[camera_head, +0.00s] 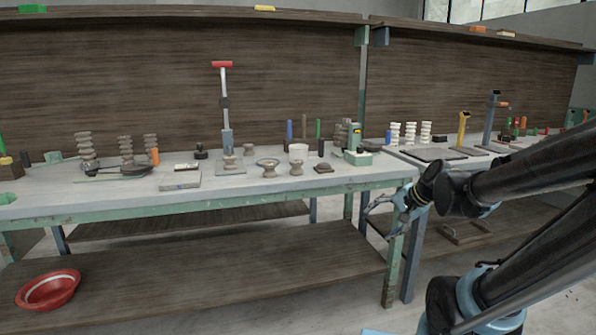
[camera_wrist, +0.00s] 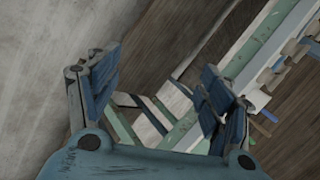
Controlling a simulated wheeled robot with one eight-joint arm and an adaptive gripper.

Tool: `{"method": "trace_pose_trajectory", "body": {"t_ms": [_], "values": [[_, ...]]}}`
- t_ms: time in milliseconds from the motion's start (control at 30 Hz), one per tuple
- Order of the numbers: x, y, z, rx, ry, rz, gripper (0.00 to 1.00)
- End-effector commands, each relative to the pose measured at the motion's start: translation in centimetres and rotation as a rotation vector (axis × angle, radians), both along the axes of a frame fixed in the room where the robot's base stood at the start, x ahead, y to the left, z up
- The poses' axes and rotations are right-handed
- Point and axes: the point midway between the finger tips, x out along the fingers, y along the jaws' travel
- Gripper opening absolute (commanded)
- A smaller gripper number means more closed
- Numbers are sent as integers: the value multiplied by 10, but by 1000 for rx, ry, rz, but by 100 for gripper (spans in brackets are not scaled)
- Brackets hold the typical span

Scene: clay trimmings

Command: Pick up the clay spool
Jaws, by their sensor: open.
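Several clay-coloured, spool-like pieces stand on the workbench (camera_head: 110,203). One small brown waisted piece (camera_head: 296,168) is near the middle of the bench, beside a wider one with a flared top (camera_head: 269,170). Another small one (camera_head: 230,162) sits by the foot of the upright stand. I cannot tell which of them is the clay spool. My gripper (camera_head: 378,205) is off the bench's right front corner, below the top's level, apart from all of these pieces. In the wrist view my gripper (camera_wrist: 160,92) has its blue fingers spread wide with nothing between them.
A white cup (camera_head: 298,151), a grey block (camera_head: 180,181) and a red-topped stand (camera_head: 225,105) are on the bench. Stacked ringed pieces (camera_head: 85,148) stand at the left. A red bowl (camera_head: 48,289) is low at left. The bench's front edge and leg are close to my gripper.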

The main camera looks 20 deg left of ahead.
Motion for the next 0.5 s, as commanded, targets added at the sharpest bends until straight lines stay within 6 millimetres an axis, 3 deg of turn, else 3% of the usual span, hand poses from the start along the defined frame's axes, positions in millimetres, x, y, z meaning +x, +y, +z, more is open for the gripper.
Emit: {"method": "trace_pose_trajectory", "body": {"t_ms": [200,500], "values": [[47,61,31,318,74,-151,73],[102,132,66,760,281,-356,73]]}}
